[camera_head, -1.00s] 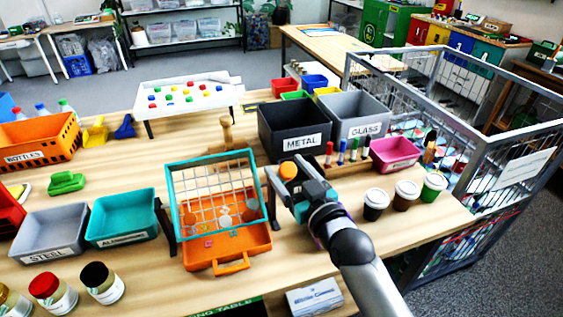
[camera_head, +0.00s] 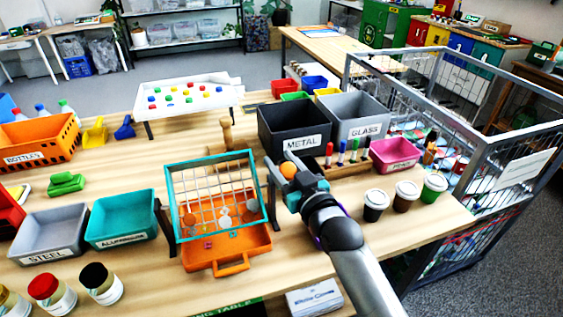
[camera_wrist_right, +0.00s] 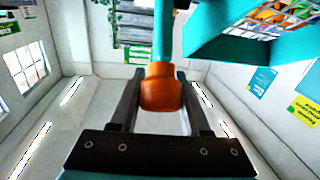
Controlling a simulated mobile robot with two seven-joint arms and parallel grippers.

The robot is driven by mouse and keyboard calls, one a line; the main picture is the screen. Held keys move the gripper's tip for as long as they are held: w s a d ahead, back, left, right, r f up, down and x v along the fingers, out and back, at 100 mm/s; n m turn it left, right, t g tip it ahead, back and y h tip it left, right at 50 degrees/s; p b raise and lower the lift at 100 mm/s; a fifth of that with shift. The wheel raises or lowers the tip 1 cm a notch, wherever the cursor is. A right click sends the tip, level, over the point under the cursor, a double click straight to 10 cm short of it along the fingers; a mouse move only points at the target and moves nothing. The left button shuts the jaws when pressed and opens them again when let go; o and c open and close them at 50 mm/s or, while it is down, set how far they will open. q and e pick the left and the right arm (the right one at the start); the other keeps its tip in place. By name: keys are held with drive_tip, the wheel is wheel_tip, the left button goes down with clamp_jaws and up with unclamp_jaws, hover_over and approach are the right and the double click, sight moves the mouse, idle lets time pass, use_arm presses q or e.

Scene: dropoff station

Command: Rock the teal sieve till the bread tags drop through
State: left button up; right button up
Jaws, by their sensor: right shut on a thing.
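The teal sieve (camera_head: 209,156), an open frame with a pale wire grid, hangs tilted between dark uprights over an orange tray (camera_head: 250,250). Orange and pale round pieces (camera_head: 224,221) show at its lower part; I cannot tell which lie on the mesh. Small pinkish bits (camera_head: 208,245) show lower down, perhaps bread tags. My right gripper (camera_head: 287,177) is shut on the sieve's orange knob (camera_head: 288,169), right of the frame. In the right wrist view the knob (camera_wrist_right: 161,88) sits between the fingers on a teal rod, with the sieve (camera_wrist_right: 225,42) at upper right holding colourful pieces. My left gripper is out of view.
A teal bin (camera_head: 122,238) and a grey steel bin (camera_head: 48,252) stand left of the sieve. Black metal (camera_head: 293,150) and grey glass bins stand behind. Lidded cups (camera_head: 375,203) stand to the right. Jars (camera_head: 101,286) are at front left.

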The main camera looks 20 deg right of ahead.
clamp_jaws()
idle(0.8)
